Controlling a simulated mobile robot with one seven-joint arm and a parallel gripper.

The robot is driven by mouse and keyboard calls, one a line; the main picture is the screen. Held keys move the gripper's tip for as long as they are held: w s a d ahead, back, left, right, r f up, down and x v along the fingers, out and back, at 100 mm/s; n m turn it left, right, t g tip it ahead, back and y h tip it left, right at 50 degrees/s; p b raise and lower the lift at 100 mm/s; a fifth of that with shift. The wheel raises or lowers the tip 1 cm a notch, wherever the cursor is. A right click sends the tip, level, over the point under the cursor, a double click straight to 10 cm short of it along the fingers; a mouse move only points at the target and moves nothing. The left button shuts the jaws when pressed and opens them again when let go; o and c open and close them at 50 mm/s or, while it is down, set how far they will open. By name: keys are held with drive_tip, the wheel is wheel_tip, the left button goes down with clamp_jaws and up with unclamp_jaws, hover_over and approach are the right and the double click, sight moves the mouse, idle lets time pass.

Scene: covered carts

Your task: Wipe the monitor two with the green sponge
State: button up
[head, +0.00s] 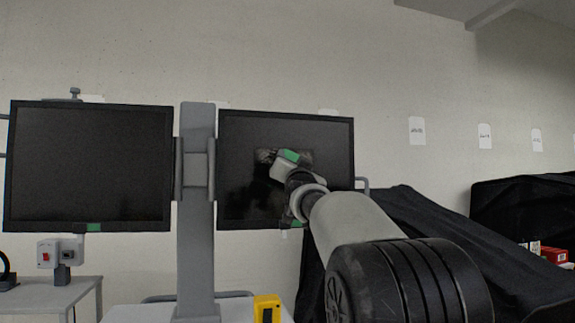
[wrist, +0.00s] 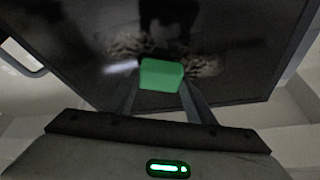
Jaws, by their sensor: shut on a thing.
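Two black monitors hang on a grey post; their numbers cannot be read. My gripper (wrist: 160,92) is in front of the right monitor (head: 239,190) and is shut on the green sponge (wrist: 161,74). The sponge also shows in the head view (head: 289,156) at the upper middle of that screen. In the wrist view the sponge is close to the dark screen (wrist: 75,50); whether it touches cannot be told. Smudge-like pale patches show on the screen on both sides of the sponge. The left monitor (head: 90,165) is apart from my gripper. My arm hides part of the right monitor's lower right.
A grey post (head: 196,250) stands between the monitors. A yellow object (head: 267,308) stands below the right monitor. A side table (head: 45,296) with a red-switch box (head: 47,254) is at left. Black-covered carts (head: 520,210) stand at right.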

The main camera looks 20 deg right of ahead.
drive_tip(key=shift+d+f+b, duration=0.15)
drive_tip(key=shift+d+b, duration=0.05)
drive_tip(key=shift+d, duration=1.35)
drive_tip(key=shift+d+f+b, duration=0.1)
drive_tip(key=shift+d+b, duration=0.1)
drive_tip(key=shift+d, duration=1.35)
drive_tip(key=shift+d+r+p, duration=0.2)
drive_tip(key=shift+d+p, duration=1.1)
drive_tip(key=shift+d, duration=0.6)
drive_tip(key=shift+d+f, duration=0.2)
drive_tip(key=shift+d, duration=0.2)
drive_tip(key=shift+s+f, duration=0.15)
drive_tip(key=shift+s, duration=0.2)
drive_tip(key=shift+s+a+r+b, duration=0.15)
drive_tip(key=shift+s+b, duration=0.9)
drive_tip(key=shift+s, duration=1.55)
